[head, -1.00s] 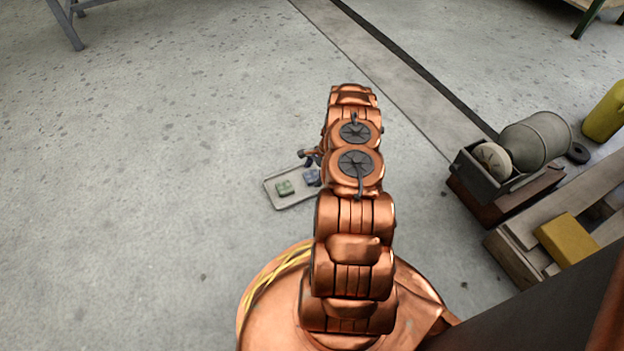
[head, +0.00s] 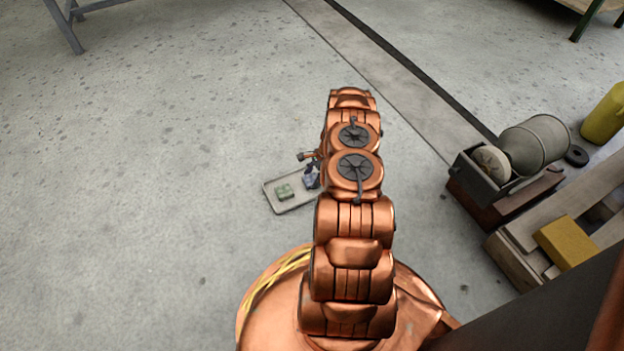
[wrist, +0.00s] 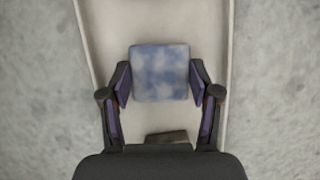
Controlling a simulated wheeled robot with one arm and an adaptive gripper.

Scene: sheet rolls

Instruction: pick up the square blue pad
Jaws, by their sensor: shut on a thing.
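The square blue pad (wrist: 160,72) has a mottled blue-grey face and sits between the two fingers of my gripper (wrist: 160,82) in the wrist view. The fingers are shut on its left and right sides. In the head view the pad (head: 311,179) shows small at the tray's right part, partly hidden by my arm. The grey-beige tray (head: 292,207) lies on the floor and also shows below the pad in the wrist view (wrist: 160,18). I cannot tell how high the pad is above the tray.
At the right stand a dark bin (head: 482,176) with rolls, a yellow block (head: 567,242) on planks and a yellow container (head: 605,112). The floor at left is clear.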

